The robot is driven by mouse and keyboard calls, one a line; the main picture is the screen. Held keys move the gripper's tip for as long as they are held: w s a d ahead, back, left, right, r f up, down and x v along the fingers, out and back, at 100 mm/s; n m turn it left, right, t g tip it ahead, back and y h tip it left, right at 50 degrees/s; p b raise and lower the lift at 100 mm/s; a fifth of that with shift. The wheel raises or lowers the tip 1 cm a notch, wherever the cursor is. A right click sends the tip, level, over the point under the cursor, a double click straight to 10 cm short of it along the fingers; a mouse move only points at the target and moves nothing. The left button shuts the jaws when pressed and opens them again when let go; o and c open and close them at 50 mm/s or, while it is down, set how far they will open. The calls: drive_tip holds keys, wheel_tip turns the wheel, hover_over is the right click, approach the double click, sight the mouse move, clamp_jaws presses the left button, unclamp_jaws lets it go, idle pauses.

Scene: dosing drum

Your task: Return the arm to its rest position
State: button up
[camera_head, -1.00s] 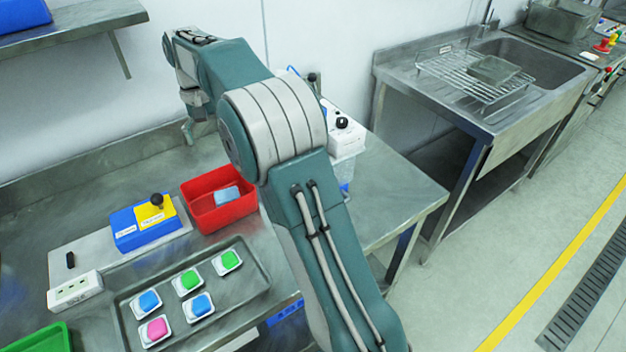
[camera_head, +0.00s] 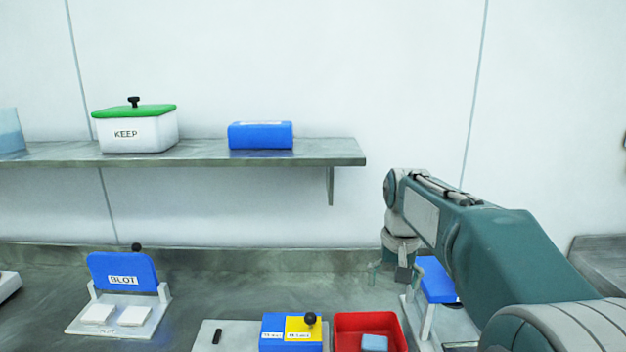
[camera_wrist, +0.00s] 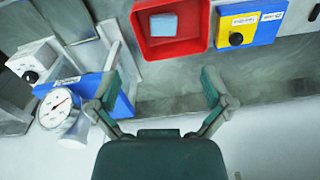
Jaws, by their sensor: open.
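My gripper (camera_wrist: 160,92) is open and empty in the wrist view, its two fingers spread wide. In the head view my gripper (camera_head: 389,270) hangs pointing down at the end of my raised arm, above the back of the steel bench (camera_head: 235,290). It is just behind the red tray (camera_head: 344,326) and left of a blue panel (camera_head: 437,282) on a pale stand. In the wrist view the red tray (camera_wrist: 193,51) lies beyond the fingers, with a light blue block (camera_wrist: 163,25) inside. The gripper touches nothing that I can see.
A wall shelf (camera_head: 230,153) holds a white KEEP box with a green lid (camera_head: 137,128) and a blue box (camera_head: 261,135). A BLOT stand (camera_head: 124,278) and a blue-yellow box with a black knob (camera_head: 291,333) stand on the bench. A dial gauge (camera_wrist: 58,108) is near the left finger.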

drive_tip(key=s+f+n+t, duration=0.1)
drive_tip(key=s+f+t, duration=0.2)
drive_tip(key=s, duration=2.1)
drive_tip(key=shift+s+f+n+t, duration=0.15)
drive_tip(key=shift+s+n+t, duration=0.2)
drive_tip(key=shift+t, duration=0.75)
drive_tip(key=shift+a, duration=0.1)
idle(0.5)
